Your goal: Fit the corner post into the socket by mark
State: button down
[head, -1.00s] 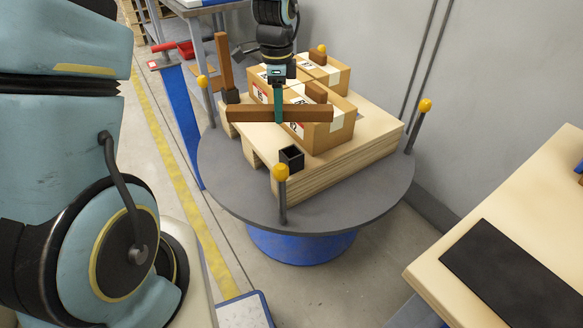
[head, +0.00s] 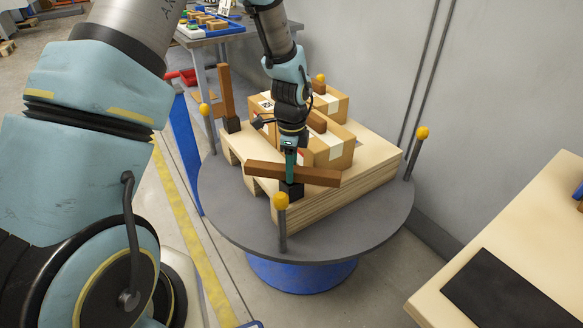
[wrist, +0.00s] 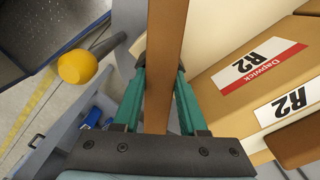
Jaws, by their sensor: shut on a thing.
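The corner post (head: 262,169) is a long brown wooden bar. My gripper (head: 290,172) is shut on it near its middle. The post lies nearly level, its right end slightly lower in the head view. It crosses in front of the top of a black square socket (head: 291,190) at the pallet's front corner; whether they touch is unclear. In the wrist view the post (wrist: 166,55) runs between my teal fingers (wrist: 158,88); the socket is not seen there. A second brown post (head: 225,90) stands upright in another black socket (head: 231,124) at the back left corner.
Taped cardboard boxes (head: 335,148) with wooden blocks on top stand on the pallet (head: 350,195), close behind the held post. The pallet rests on a round grey turntable (head: 235,205). Yellow-capped rods (head: 281,201) rise around it, one just in front of the socket.

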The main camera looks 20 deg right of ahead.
jog(key=shift+f, duration=0.45)
jog(key=shift+c, duration=2.2)
grip_release()
notch_tip(320, 180, up, 13)
jog(key=s+a+r+n, duration=0.1)
jog(key=s+a+n, duration=0.1)
jog(key=a+n, duration=1)
jog(key=s+a+r+n+t, duration=0.1)
jog(key=s+a+r+n, duration=0.1)
jog(key=a+n, duration=0.9)
jog(key=a+b, duration=0.1)
jog(key=a, duration=0.6)
jog(key=shift+n+t, duration=0.3)
jog(key=shift+n, duration=0.1)
